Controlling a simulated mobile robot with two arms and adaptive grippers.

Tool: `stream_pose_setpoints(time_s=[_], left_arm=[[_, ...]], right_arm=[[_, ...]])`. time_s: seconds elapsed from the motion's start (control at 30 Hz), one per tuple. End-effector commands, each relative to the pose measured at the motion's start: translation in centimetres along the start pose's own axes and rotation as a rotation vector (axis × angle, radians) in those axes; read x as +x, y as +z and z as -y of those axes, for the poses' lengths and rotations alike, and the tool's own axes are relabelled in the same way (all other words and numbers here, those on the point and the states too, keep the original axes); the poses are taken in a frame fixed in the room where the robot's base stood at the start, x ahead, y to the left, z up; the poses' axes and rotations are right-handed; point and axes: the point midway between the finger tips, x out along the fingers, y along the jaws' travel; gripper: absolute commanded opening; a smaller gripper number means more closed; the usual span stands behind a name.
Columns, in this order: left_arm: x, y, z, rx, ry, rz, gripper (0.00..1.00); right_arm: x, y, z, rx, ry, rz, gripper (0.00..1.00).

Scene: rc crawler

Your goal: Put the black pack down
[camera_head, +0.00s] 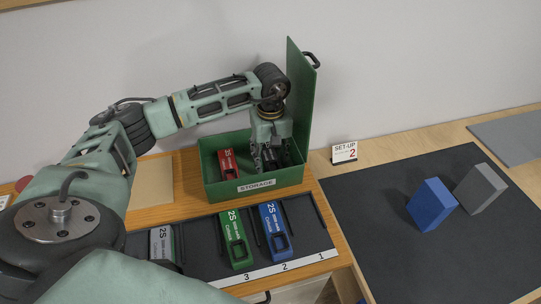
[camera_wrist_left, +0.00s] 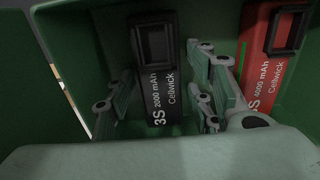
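The black pack (camera_wrist_left: 160,75), marked 3S 2000 mAh, is inside the green storage box (camera_head: 255,188). In the head view it is a dark shape (camera_head: 271,158) largely hidden by my left gripper (camera_head: 272,160). In the left wrist view my left gripper (camera_wrist_left: 160,82) has a finger on each side of the pack. My right gripper is not in view.
The box's green lid (camera_head: 302,95) stands open. In front, a dark rack (camera_head: 308,222) holds grey, green (camera_head: 236,240) and blue (camera_head: 275,230) packs. To the right, a dark mat (camera_head: 370,215) bears a blue block (camera_head: 432,204) and a grey block (camera_head: 480,188); a small sign (camera_head: 344,153) stands behind.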

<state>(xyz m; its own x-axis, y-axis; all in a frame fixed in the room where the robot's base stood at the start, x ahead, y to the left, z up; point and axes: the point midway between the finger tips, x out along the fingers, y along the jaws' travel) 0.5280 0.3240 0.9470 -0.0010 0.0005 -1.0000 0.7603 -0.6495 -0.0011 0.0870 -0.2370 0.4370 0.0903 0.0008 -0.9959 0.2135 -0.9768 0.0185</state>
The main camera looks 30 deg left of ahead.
Motion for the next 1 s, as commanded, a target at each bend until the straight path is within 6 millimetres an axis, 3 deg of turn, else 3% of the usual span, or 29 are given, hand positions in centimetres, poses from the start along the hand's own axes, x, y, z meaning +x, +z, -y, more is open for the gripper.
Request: stream_pose_setpoints(time_s=[0.4, 0.47, 1.0], left_arm=[[-0.5, 0.0, 0.0, 0.000, 0.000, 0.000, 0.55], [-0.9, -0.1, -0.1, 0.000, 0.003, -0.002, 0.55], [-11.1, -0.1, -0.1, 0.000, 0.003, -0.002, 0.55]], right_arm=[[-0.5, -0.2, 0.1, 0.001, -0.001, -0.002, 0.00], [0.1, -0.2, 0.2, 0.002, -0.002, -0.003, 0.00], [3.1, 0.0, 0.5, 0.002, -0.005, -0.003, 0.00]])
